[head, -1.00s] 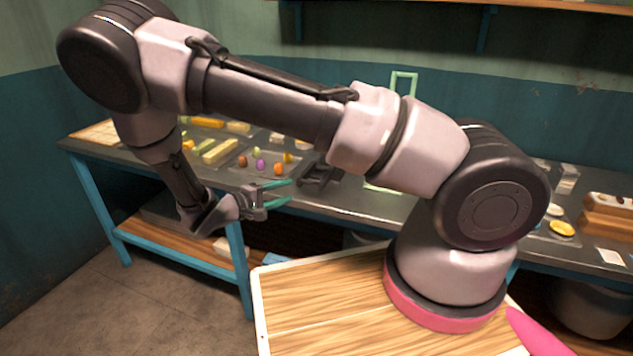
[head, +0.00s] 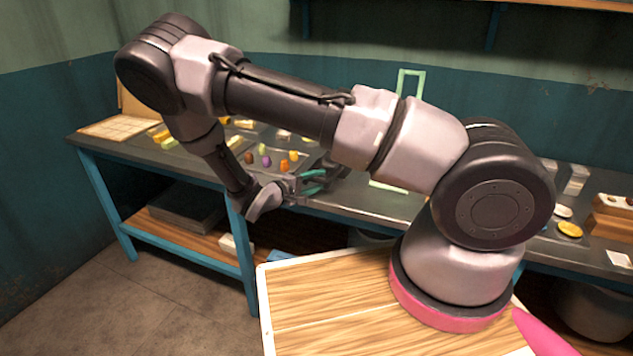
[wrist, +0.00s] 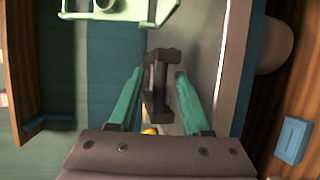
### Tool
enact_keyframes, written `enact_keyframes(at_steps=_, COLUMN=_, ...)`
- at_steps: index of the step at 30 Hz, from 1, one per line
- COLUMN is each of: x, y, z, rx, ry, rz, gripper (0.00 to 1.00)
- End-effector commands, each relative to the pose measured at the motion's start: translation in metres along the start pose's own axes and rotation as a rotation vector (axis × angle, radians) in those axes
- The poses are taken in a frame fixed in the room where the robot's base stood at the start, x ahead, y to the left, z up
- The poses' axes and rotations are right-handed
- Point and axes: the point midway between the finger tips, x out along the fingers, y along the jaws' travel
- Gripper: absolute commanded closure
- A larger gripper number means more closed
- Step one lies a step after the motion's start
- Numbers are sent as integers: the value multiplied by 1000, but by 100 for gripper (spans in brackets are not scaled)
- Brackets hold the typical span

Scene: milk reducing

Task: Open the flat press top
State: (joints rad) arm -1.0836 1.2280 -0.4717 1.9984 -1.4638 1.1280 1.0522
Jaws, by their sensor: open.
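A dark, handled object that looks like the flat press (head: 337,180) sits on the workbench near its front edge, partly behind my arm in the head view. In the wrist view, its dark handle-like bar (wrist: 157,85) lies between my teal fingers. My gripper (head: 322,182) is open at the bench's front edge, close to the press. The wrist view shows the gripper (wrist: 159,76) with its fingers on either side of the bar, with gaps visible. I cannot tell whether the top is open or shut.
The workbench (head: 385,205) runs along the wall. Small coloured pieces (head: 265,160) lie left of the press. A pale green frame (head: 411,80) stands behind it and also shows in the wrist view (wrist: 118,12). A lower shelf (head: 185,238) is below.

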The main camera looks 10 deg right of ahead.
Motion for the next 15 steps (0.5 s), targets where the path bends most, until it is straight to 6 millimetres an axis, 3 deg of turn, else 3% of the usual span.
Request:
enact_keyframes(at_steps=3, x=0, y=0, z=0, rx=0, ry=0, rz=0, gripper=52)
enact_keyframes(at_steps=5, x=0, y=0, z=0, rx=0, ry=0, rz=0, gripper=71)
enact_keyframes(at_steps=7, x=0, y=0, z=0, rx=0, ry=0, rz=0, gripper=98)
enact_keyframes(at_steps=15, x=0, y=0, z=0, rx=0, ry=0, rz=0, gripper=100)
